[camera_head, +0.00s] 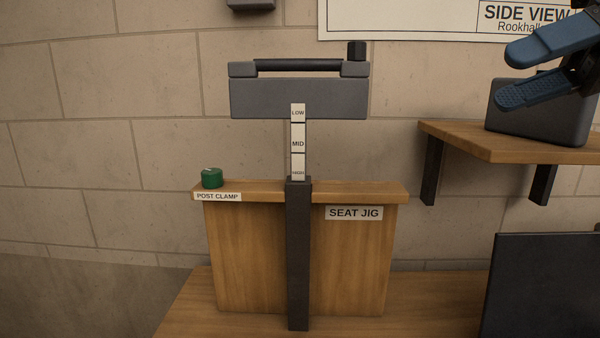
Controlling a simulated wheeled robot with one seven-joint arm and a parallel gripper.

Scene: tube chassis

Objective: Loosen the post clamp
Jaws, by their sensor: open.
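The post clamp is a small green knob (212,178) on the top left end of a wooden stand (350,250). A white "POST CLAMP" label (217,197) sits just below it. A dark vertical post (298,255) runs up the middle of the stand. Above it a white strip reads LOW, MID and a lower word too small to be sure of, under a grey seat block (265,98) with a dark bar on top. My gripper (506,76) has blue fingers. It is open and empty at the upper right, well away from the green knob.
A wooden shelf (465,140) at right carries a dark grey box (545,118). A black panel (540,285) stands at lower right. The wall left of the knob is clear.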

